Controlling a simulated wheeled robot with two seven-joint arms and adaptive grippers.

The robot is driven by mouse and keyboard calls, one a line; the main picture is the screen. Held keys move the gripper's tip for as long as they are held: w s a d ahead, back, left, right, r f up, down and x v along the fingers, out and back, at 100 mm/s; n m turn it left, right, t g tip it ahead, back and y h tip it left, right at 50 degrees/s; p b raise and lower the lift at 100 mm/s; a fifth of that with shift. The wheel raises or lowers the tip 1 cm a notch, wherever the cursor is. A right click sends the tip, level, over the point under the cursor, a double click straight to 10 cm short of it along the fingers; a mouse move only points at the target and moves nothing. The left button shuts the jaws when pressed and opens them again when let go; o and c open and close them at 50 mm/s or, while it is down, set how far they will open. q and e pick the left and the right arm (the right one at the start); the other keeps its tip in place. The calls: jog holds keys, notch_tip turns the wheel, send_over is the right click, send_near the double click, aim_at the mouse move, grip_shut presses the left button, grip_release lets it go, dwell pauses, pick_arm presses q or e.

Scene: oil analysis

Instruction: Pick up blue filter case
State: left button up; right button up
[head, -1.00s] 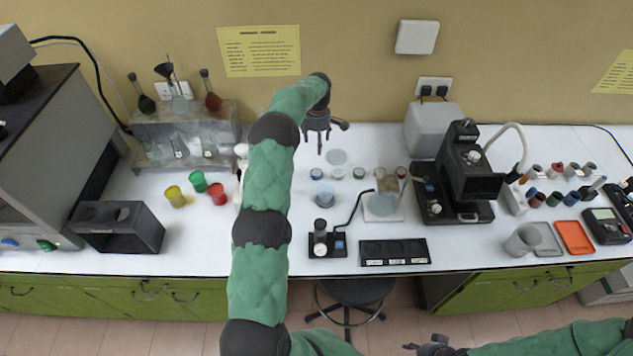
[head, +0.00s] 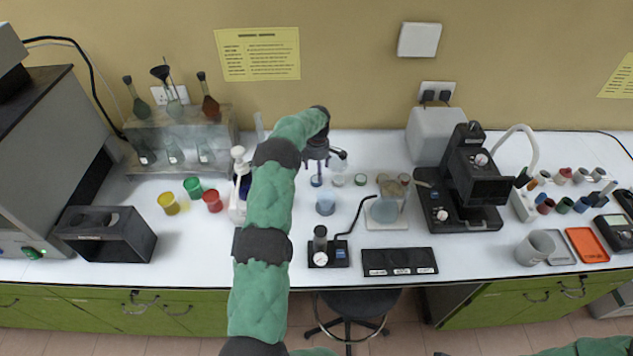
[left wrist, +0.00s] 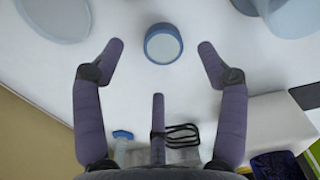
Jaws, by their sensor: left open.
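The blue filter case (head: 316,181) is a small round case with a blue rim on the white bench. It also shows in the left wrist view (left wrist: 163,44), lying between the fingertips and looking pale grey-blue on top. My left gripper (head: 317,163) is open and points down just above the case, with no contact visible. In the left wrist view, the spread fingers of my left gripper (left wrist: 160,47) stand to either side of the case, with clear gaps. Only a piece of my right arm shows at the bottom right edge of the head view; its gripper is out of frame.
Small round cases (head: 360,180) stand right of the blue one. A gauge device (head: 328,252), a black tray (head: 400,262) and a black instrument (head: 460,185) are nearby. White bottles (head: 238,205) stand left of my left arm.

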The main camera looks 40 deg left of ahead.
aim_at(316, 181)
pick_arm(q)
notch_tip(316, 181, down, 5)
jog(key=shift+s, duration=0.15)
jog(key=c, duration=1)
